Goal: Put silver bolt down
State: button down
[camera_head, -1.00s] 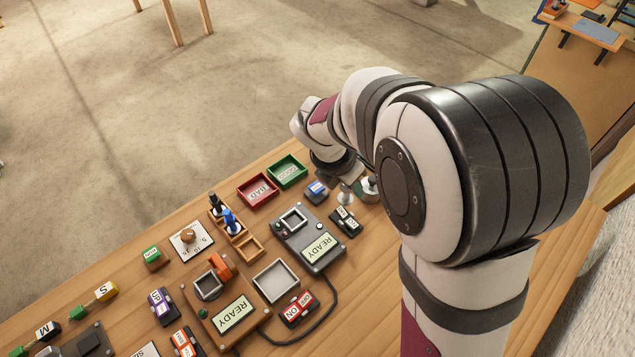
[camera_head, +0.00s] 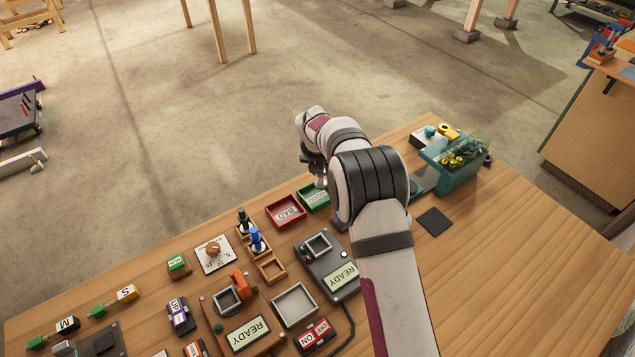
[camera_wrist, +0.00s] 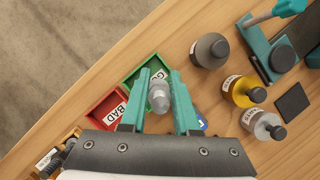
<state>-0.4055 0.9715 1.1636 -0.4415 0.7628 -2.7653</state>
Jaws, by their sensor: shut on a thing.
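My gripper shows in the wrist view (camera_wrist: 162,84), its two teal fingers shut on the silver bolt (camera_wrist: 159,94). The bolt is a grey metal piece held between the fingers. In the wrist view it appears over the green GOOD tray (camera_wrist: 148,70); its height above the tray is hard to judge. In the head view the gripper (camera_head: 319,170) is beyond my arm, at the green tray (camera_head: 314,196). The red BAD tray (camera_head: 287,213) lies directly left of the green one; it also shows in the wrist view (camera_wrist: 98,112).
A grey bottle (camera_wrist: 208,52), a yellow bottle (camera_wrist: 243,91) and a pale bottle (camera_wrist: 262,124) stand right of the gripper. A black pad (camera_wrist: 293,102) lies beyond them. A wooden rack (camera_head: 271,269) and a grey READY device (camera_head: 325,275) stand nearer.

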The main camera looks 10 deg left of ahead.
jog(key=shift+w+a+f, duration=0.1)
jog(key=shift+a+f, duration=0.1)
jog(key=shift+f, duration=0.55)
jog(key=shift+s+a+f, duration=0.1)
jog(key=shift+a+f, duration=0.05)
jog(key=shift+f, duration=0.65)
jog(key=shift+w+a+f, duration=0.1)
jog(key=shift+a+f, duration=0.1)
jog(key=shift+f, duration=0.55)
jog(key=c, duration=0.7)
grip_release()
jog(key=shift+f, duration=0.15)
jog(key=shift+o, duration=0.2)
